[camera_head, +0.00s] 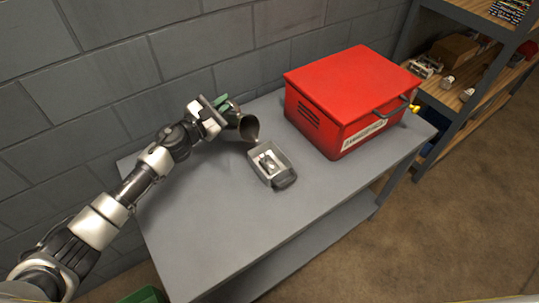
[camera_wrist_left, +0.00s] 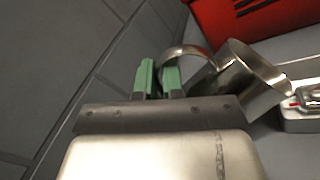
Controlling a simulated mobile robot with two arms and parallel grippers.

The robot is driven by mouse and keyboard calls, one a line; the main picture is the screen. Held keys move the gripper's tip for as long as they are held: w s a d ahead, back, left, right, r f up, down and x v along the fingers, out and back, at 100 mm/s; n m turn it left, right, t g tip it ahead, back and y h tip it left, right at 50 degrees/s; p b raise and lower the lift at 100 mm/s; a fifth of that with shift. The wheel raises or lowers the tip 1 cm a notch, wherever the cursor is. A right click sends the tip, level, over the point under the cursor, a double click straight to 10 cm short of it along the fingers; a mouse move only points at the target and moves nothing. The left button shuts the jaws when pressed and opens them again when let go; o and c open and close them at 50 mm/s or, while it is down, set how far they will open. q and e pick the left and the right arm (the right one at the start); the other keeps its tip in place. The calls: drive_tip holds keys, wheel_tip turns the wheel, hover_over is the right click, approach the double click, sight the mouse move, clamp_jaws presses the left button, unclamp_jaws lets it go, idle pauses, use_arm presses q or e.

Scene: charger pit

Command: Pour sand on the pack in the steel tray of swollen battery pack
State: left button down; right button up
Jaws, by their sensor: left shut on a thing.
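My left gripper (camera_head: 221,103) is shut on the handle of a steel jug (camera_head: 246,127). Its green fingertips (camera_wrist_left: 159,80) grip the curved handle in the left wrist view, where the jug (camera_wrist_left: 250,82) is tilted with its mouth toward the tray. The steel tray (camera_head: 287,178) stands on the grey table in front of the jug and slightly below its lip. The battery pack (camera_head: 268,162) lies inside the tray; part of it also shows in the left wrist view (camera_wrist_left: 308,98). No falling sand is clear to see, and the jug's contents are hidden. My right gripper is not in view.
A red metal box (camera_head: 350,95) with a front handle stands on the table right of the tray. The table (camera_head: 215,215) is clear at its front and left. A block wall (camera_head: 130,60) runs behind it. A shelf (camera_head: 470,80) with several items stands at the right.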

sight(231, 103)
use_arm(q)
drive_tip(key=shift+s+d+r+m, duration=0.1)
drive_tip(key=shift+r+m, duration=0.2)
drive_tip(key=shift+r, duration=0.15)
drive_tip(key=shift+s+d+f+m, duration=0.2)
drive_tip(key=shift+m, duration=0.3)
drive_tip(key=shift+s+d+r+m, duration=0.1)
drive_tip(key=shift+d+m, duration=0.1)
drive_tip(key=shift+m, duration=0.3)
drive_tip(key=shift+s+d+r+m+p, duration=0.4)
drive_tip(key=shift+s+d+r+m, duration=0.1)
drive_tip(key=shift+r+m, duration=0.2)
drive_tip(key=shift+s+d+r+m+p, duration=0.45)
drive_tip(key=shift+d+r+m+p, duration=0.25)
drive_tip(key=shift+m, duration=0.3)
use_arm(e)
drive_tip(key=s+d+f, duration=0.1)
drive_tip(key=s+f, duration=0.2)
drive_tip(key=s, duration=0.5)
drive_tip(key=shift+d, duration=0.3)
use_arm(q)
drive_tip(key=shift+s+d+m, duration=0.25)
drive_tip(key=shift+s+m, duration=0.05)
drive_tip(key=shift+m, duration=0.1)
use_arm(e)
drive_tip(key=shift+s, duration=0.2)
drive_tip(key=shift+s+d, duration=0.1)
